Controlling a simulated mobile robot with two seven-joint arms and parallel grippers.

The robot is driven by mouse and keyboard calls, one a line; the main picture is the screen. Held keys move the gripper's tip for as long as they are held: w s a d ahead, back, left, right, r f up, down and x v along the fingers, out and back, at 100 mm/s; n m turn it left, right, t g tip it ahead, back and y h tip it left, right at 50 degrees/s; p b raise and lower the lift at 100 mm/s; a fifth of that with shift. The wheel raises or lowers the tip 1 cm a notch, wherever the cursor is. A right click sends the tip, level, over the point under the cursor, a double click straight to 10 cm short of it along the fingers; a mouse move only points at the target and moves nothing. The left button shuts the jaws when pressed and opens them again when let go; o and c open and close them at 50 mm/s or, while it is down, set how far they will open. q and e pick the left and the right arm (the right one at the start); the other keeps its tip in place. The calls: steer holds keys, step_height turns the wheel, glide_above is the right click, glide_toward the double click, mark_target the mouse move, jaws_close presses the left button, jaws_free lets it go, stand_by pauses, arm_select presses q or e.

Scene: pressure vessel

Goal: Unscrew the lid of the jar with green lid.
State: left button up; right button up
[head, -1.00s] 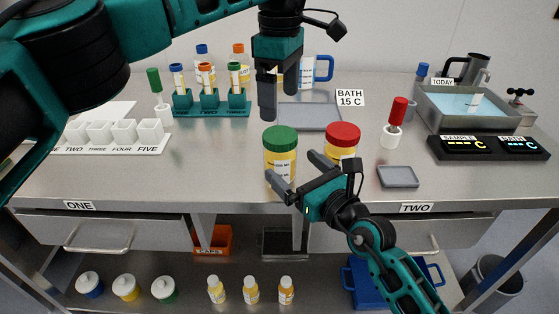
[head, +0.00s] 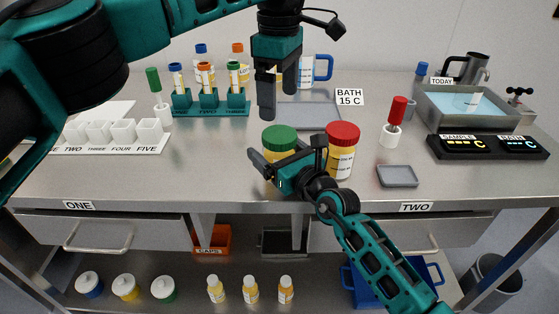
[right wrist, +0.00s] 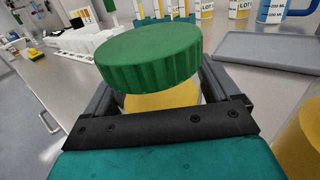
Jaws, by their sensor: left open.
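The jar with the green lid (head: 280,137) stands upright on the bench, its yellow body partly hidden by my right gripper. The lid sits on the jar and looms large in the right wrist view (right wrist: 150,55). My right gripper (head: 279,157) reaches in low from the front right, its fingers spread on either side of the jar body below the lid. I cannot tell whether they touch it. My left gripper (head: 279,98) points down from above, open and empty, its fingertips a little above and behind the green lid.
A red-lidded jar (head: 342,148) stands close to the right of the right gripper. A grey tray (head: 310,117) lies behind, and a small grey tray (head: 397,176) at the right. A tube rack (head: 210,106) stands at the back left. The bench front left is clear.

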mark_target(280, 134)
steer(key=c, duration=1.2)
arm_select(q)
steer(key=shift+m, duration=0.3)
arm_select(e)
steer(key=c, duration=0.3)
arm_select(q)
steer(key=shift+m, duration=0.4)
arm_select(e)
jaws_close()
arm_select(q)
steer(key=m, duration=0.7)
steer(key=shift+f+m, duration=0.4)
steer(key=shift+f, duration=0.1)
step_height(280, 134, down, 7)
